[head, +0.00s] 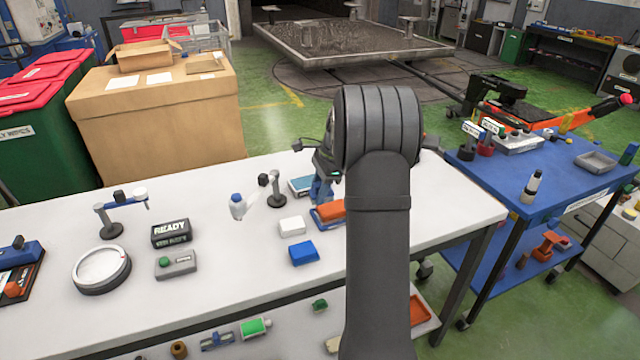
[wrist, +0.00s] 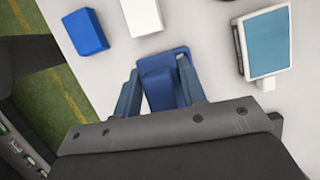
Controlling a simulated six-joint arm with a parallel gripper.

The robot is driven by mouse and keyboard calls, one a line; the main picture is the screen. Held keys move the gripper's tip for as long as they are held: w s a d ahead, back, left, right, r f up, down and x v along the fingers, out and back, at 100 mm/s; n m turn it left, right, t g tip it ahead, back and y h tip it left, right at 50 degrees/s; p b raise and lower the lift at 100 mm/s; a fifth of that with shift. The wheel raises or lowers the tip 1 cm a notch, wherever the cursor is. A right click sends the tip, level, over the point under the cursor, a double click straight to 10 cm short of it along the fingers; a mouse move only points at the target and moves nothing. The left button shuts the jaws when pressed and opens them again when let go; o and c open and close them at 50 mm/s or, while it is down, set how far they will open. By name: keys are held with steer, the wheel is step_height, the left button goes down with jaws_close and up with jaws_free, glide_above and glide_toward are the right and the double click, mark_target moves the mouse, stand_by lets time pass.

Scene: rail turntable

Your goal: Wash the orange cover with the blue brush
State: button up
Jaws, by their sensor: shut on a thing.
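The orange cover (head: 331,211) sits on a blue base on the white table, just left of my arm in the head view. My gripper (wrist: 162,98) is shut on a blue block-shaped thing (wrist: 158,88), which looks like the blue brush. In the head view, my gripper's blue fingers (head: 322,190) show right behind and above the cover, partly hidden by my arm. No orange shows in the wrist view, where the held block and my gripper may cover it. I cannot tell whether brush and cover touch.
A blue box (head: 303,253), a white box (head: 292,226) and a teal-topped pad (wrist: 268,42) lie close by on the white table (head: 235,295). A white-and-blue bottle (head: 237,206) and a small dark stand (head: 275,190) are farther left. A blue cart (head: 500,185) stands right.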

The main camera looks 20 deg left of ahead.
mark_target(318, 184)
step_height(318, 184, down, 3)
steer(key=shift+f, duration=0.15)
steer(key=shift+w+d+f, duration=0.2)
steer(key=shift+w+f, duration=0.05)
steer(key=shift+f, duration=0.4)
steer(key=shift+c, duration=0.4)
steer(key=shift+w+d, duration=2.6)
steer(key=shift+w, duration=0.15)
steer(key=shift+s+a, duration=2.85)
steer(key=shift+s, duration=0.2)
steer(key=shift+r, duration=4)
steer(key=shift+d, duration=0.15)
